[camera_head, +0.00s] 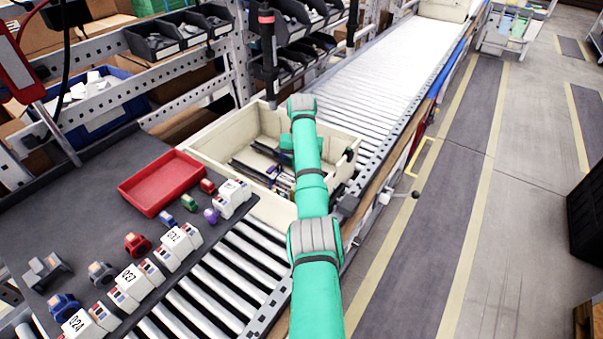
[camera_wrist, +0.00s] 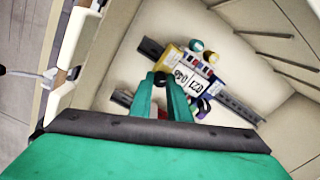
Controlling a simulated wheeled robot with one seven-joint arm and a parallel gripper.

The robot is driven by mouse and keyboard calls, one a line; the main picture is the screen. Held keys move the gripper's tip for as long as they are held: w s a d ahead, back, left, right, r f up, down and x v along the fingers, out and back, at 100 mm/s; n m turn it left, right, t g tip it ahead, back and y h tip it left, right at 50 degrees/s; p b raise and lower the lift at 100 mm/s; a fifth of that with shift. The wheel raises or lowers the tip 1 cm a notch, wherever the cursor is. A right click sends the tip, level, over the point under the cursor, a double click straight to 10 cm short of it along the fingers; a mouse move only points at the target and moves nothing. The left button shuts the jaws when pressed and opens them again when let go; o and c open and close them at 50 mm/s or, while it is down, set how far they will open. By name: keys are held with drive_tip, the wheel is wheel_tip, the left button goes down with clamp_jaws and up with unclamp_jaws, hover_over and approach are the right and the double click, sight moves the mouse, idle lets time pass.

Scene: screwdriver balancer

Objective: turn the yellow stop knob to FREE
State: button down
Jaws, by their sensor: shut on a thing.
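My gripper (camera_wrist: 166,88) reaches down into a cream bin (camera_head: 205,160) on the roller conveyor. In the wrist view its green fingers are shut on a small dark piece (camera_wrist: 160,79), only partly visible between them. A module block (camera_wrist: 192,75) with white labels, yellow and blue ends sits on a dark rail (camera_wrist: 236,108) just beyond the fingertips. I cannot make out a yellow stop knob or a FREE mark in either view. My arm hides part of the bin in the head view.
A dark bench at left holds a red tray (camera_head: 160,182) and white numbered modules (camera_head: 180,240). A lever with a black ball (camera_head: 415,195) sticks out at the conveyor's right side. The bin walls stand close around my gripper. Rollers behind the bin (camera_head: 390,60) are clear.

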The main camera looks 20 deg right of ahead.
drive_tip(key=c, duration=1.7)
unclamp_jaws()
drive_tip(key=shift+o, duration=0.2)
wheel_tip(320, 180, up, 11)
drive_tip(key=shift+f, duration=0.1)
